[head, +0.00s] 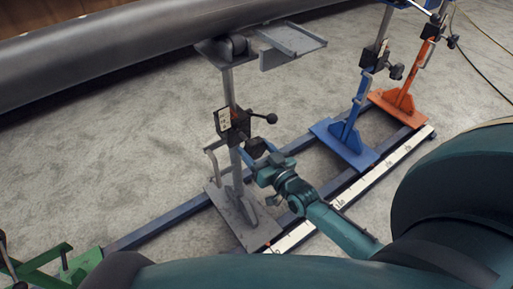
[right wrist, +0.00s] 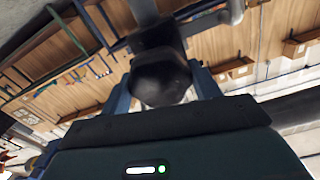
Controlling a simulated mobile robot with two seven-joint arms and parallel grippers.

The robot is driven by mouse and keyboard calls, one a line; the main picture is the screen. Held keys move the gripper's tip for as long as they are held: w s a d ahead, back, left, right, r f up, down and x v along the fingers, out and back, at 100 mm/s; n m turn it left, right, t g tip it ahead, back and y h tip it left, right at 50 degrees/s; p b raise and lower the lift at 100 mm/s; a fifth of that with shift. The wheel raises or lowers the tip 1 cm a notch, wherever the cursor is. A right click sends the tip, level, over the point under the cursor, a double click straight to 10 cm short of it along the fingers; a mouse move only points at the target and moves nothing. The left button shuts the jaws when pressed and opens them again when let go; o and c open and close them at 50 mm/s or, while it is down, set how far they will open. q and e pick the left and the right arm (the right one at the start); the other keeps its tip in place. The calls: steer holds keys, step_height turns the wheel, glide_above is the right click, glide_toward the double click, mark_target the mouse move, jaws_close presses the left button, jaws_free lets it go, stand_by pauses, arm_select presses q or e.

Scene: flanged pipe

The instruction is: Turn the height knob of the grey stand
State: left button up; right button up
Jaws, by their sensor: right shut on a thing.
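The grey stand (head: 228,92) stands upright in the middle of the head view, on a flat grey base plate. A black clamp block with a pale label (head: 224,120) sits on its post. The dark height knob (head: 255,147) sticks out on the post's right side, below a lever with a black ball end (head: 271,118). My right gripper (head: 261,155) reaches up from the lower right and is shut on this knob. In the right wrist view the black knob (right wrist: 161,79) sits between the two blue fingers. My left gripper is not in view.
A large grey pipe (head: 110,50) runs across above the stand. A blue stand (head: 350,137) and an orange stand (head: 400,98) are to the right. A blue floor rail (head: 160,222) and a white marked scale (head: 372,180) run past the bases. A green stand part (head: 82,265) is lower left.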

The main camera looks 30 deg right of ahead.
steer(key=m+p, duration=0.1)
steer(key=m, duration=0.1)
steer(key=shift+m, duration=1.4)
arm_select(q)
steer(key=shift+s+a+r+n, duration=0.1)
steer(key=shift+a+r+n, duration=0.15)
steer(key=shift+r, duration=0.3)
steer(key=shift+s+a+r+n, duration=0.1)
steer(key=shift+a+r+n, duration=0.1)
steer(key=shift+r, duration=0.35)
arm_select(e)
steer(key=shift+m, duration=1.1)
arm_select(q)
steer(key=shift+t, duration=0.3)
arm_select(e)
steer(key=o, duration=1)
